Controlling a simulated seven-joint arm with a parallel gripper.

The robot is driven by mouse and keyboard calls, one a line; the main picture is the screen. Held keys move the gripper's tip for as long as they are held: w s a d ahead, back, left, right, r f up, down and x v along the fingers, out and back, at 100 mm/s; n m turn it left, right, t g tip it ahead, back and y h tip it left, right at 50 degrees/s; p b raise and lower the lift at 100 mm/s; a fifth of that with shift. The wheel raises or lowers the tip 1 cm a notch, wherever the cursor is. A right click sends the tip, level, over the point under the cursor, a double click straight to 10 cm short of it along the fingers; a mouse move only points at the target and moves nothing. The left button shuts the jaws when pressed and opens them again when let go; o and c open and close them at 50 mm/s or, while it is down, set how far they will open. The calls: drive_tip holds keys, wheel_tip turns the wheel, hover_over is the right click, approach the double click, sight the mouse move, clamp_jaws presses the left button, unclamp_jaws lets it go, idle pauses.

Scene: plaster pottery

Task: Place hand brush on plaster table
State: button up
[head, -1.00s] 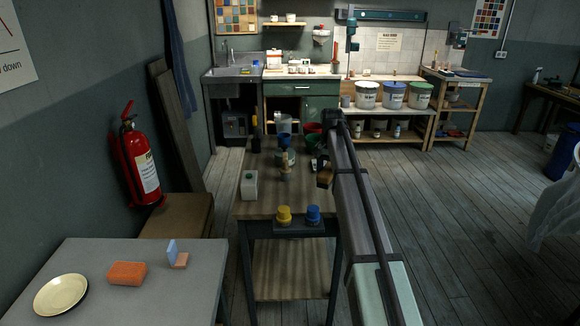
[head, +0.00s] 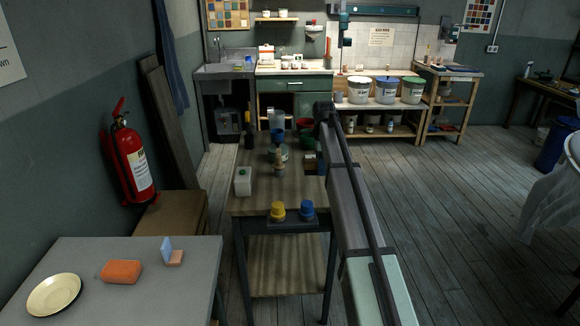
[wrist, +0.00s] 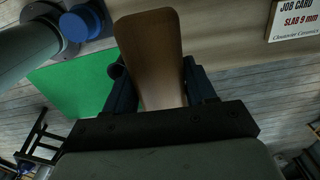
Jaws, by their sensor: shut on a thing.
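My gripper (wrist: 157,82) is shut on a flat brown wooden piece, apparently the hand brush (wrist: 150,40), which stands out between its two dark fingers in the wrist view. Its bristles cannot be made out. In the head view my arm hides the gripper and most or all of the brush. A wooden work table (head: 250,207) stands in the middle, and a grey-topped table (head: 190,262) is at the front left. I cannot tell for sure which is the plaster table.
The grey table holds a plate (head: 53,295), an orange sponge (head: 121,271) and small blocks.

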sight(319, 195)
drive_tip(key=shift+f, duration=4.95)
drive_tip(key=shift+f, duration=0.1)
drive_tip(key=o, duration=1.1)
wheel_tip(319, 195, up, 12)
drive_tip(key=shift+r, duration=0.15)
